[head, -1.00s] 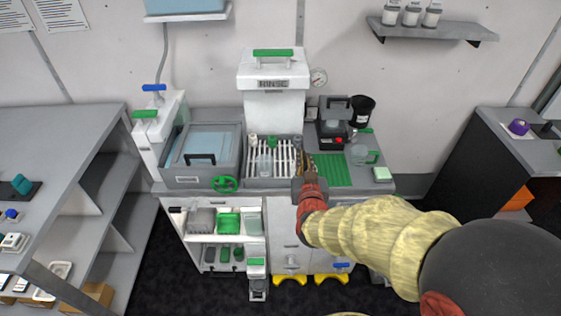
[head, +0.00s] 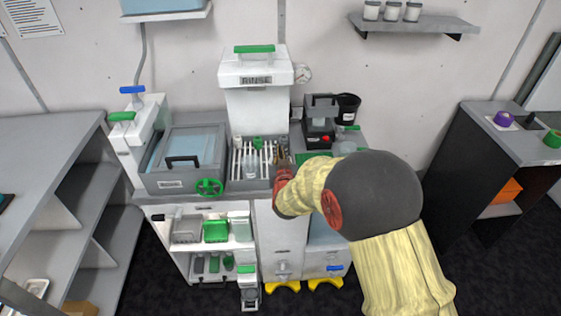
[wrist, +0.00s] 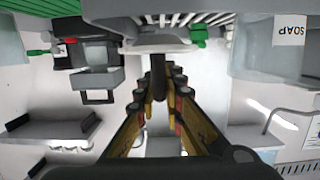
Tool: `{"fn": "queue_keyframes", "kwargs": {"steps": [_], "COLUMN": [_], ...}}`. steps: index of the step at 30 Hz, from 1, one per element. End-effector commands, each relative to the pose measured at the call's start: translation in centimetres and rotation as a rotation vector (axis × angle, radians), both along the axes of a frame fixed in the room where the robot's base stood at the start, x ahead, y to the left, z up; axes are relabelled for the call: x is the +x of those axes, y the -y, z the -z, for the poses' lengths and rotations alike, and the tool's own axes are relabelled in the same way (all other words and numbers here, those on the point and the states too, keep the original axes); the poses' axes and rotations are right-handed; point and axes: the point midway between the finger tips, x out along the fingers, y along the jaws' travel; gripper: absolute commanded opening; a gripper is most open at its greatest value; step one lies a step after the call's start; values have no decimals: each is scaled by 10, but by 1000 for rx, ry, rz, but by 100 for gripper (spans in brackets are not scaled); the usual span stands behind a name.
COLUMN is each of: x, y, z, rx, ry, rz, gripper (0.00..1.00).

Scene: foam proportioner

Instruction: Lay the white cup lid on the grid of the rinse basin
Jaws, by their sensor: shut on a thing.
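The rinse basin (head: 236,184) with its pale slatted grid (head: 236,163) stands below the white box marked RINSE. My gripper (head: 282,158) is at the basin's right end, seen small and partly hidden by my arm. In the wrist view my gripper (wrist: 158,78) is shut on the dark stem of a white, rounded piece, the white cup lid (wrist: 158,48). I cannot make the lid out in the head view.
A lidded grey tank (head: 180,160) with a green wheel (head: 209,187) is to the left. A dark machine (head: 319,125) and a black cup (head: 347,106) stand to the right, behind my arm.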

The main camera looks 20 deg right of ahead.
Motion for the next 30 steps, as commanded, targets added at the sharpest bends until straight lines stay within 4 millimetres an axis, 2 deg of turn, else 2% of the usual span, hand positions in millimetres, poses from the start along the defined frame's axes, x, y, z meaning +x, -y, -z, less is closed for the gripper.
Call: {"fn": "queue_keyframes", "kwargs": {"steps": [1, 5, 17, 18, 27, 30], "x": [-1, -1, -1, -1, -1, -1], "y": [0, 0, 0, 0, 0, 0], "z": [13, 30, 33, 34, 33, 33], "rx": [0, -1, 0, 0, 0, 0], "ry": [-2, -1, 0, -1, -1, -1], "rz": [0, 0, 0, 0, 0, 0], "gripper": [0, 0, 0, 10, 27, 28]}}
